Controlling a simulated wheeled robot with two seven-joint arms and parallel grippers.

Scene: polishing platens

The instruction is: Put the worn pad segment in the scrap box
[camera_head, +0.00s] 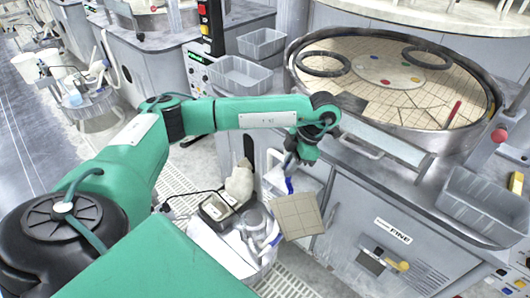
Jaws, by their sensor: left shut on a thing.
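The pad segment (298,216), a tan square sheet with a grid of grooves, hangs tilted below my left gripper (289,184). My left gripper is shut on it near its upper edge, in front of the grey cabinet under the platen. Part of the grip is small and hard to make out. My right gripper is not in view. Open grey bins stand at the back (240,76) and at the right (490,205); no label shows which is the scrap box.
A round platen (430,100) with a gridded tan pad, black rings and a red-handled tool lies behind my gripper. A cluttered small cart (235,255) stands below and left of the segment. A cabinet labelled FINE (393,230) is at the right.

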